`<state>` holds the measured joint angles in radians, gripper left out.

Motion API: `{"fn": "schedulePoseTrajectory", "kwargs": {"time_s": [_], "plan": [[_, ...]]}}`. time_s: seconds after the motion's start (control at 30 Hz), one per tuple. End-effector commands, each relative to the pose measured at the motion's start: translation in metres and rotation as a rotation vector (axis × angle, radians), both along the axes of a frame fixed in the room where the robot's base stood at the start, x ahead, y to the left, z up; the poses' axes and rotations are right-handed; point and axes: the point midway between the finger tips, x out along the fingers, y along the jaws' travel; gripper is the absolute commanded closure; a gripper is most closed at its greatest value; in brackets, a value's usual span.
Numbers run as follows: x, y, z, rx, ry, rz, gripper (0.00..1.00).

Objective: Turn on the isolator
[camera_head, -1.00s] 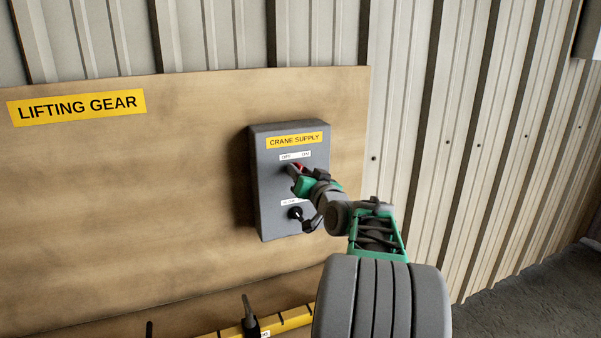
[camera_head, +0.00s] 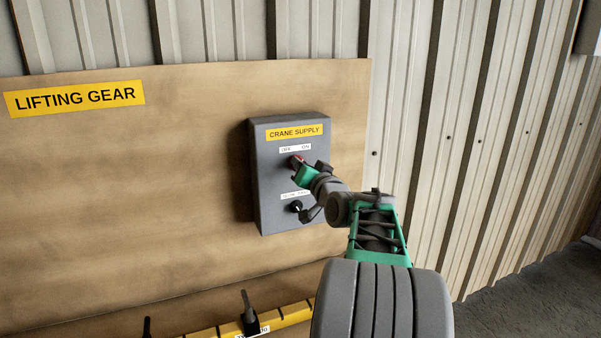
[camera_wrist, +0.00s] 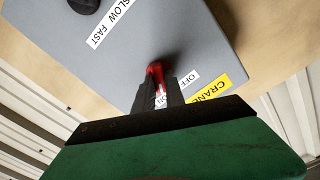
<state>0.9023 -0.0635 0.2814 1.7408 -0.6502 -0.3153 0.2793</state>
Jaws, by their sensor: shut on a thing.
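The isolator is a grey box (camera_head: 262,185) with a yellow CRANE SUPPLY label, fixed to a wooden board. Its red handle (camera_head: 296,160) sits just below the white OFF and ON label and is mostly covered by my gripper. My gripper (camera_head: 298,163) reaches it from the lower right. In the wrist view, the dark fingers (camera_wrist: 166,92) are shut on the red handle (camera_wrist: 156,72). The fingers partly cover the OFF/ON label, so which mark the handle points to cannot be told.
A black knob (camera_head: 296,206) with a SLOW FAST label sits lower on the box, close to my wrist. Ribbed metal wall (camera_head: 480,140) fills the right.

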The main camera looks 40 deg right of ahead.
Motion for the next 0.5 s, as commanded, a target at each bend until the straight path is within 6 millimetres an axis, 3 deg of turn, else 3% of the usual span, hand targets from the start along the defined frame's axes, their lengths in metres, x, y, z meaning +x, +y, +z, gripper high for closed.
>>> {"fn": "schedulePoseTrajectory", "kwargs": {"time_s": [0.3,0.33,0.5], "plan": [[0.0000,-0.0001,0.0003,0.029,-0.008,0.001,1.00],[0.0000,-0.0001,0.0003,0.029,-0.008,0.001,0.83],[0.0000,-0.0001,0.0002,0.028,-0.007,0.001,0.69]]}}
